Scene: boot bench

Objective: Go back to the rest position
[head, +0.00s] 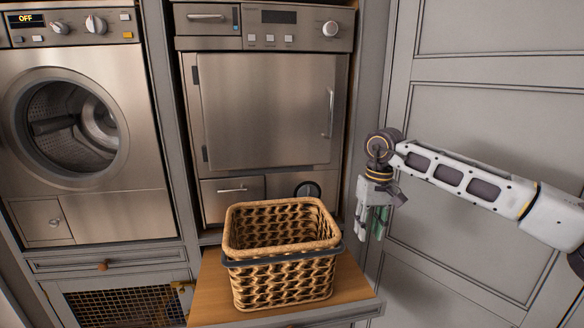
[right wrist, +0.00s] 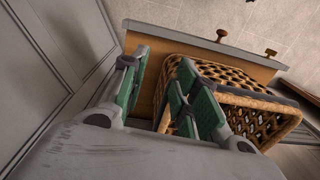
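My right gripper (head: 373,222) hangs fingers-down to the right of the wicker basket (head: 283,270) in the head view, apart from the basket's handle. In the right wrist view the green-padded fingers of my right gripper (right wrist: 160,92) stand apart with nothing held between them. The basket (right wrist: 262,98) shows beyond the right-hand finger there, partly hidden by it. My left gripper is in neither view.
The basket stands on a wooden pull-out board (head: 212,290), its dark handle lying along the front rim. Behind are a closed steel dryer (head: 262,110) and a washing machine (head: 80,130) showing OFF. A grey panelled wall (head: 480,90) is at the right, close to my right arm.

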